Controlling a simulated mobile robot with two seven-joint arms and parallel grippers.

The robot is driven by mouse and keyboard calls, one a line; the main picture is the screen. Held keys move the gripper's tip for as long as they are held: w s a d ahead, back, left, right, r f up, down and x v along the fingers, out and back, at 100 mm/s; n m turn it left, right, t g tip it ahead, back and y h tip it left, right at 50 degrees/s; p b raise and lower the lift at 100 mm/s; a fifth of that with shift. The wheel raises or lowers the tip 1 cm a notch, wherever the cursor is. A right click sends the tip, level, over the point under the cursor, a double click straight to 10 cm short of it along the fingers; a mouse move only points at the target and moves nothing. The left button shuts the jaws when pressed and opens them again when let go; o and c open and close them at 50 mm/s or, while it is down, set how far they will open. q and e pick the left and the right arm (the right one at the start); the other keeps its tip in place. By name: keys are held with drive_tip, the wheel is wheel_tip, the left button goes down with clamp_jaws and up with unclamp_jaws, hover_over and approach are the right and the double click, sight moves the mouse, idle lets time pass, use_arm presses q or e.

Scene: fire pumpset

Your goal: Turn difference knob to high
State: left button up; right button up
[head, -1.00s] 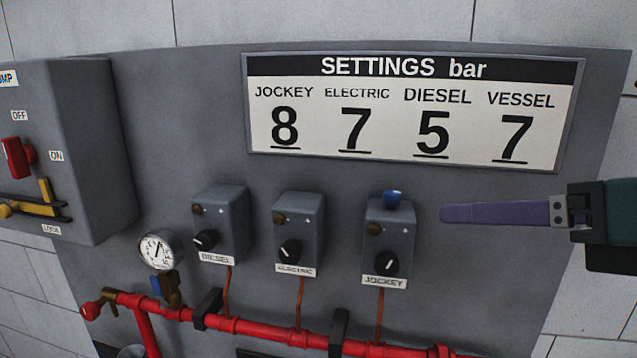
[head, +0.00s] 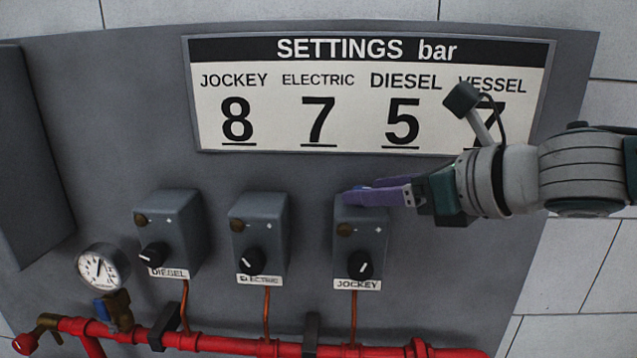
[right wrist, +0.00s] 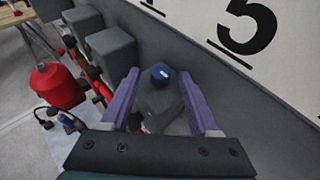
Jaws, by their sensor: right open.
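The jockey switch box (head: 361,222) is mounted on the grey panel, with a black front knob (head: 361,264) and a JOCKEY label. Gaps show between knob and fingers. My left gripper is out of view.
The electric box (head: 258,222) and diesel box (head: 166,220) stand to the left. A settings sign (head: 365,160) is above, and a red pipe (head: 235,345) runs below. A pressure gauge (head: 102,267) is at lower left.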

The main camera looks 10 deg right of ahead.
drive_tip(key=shift+w+a, duration=0.1)
drive_tip(key=shift+w, duration=0.1)
clamp_jaws()
idle(0.5)
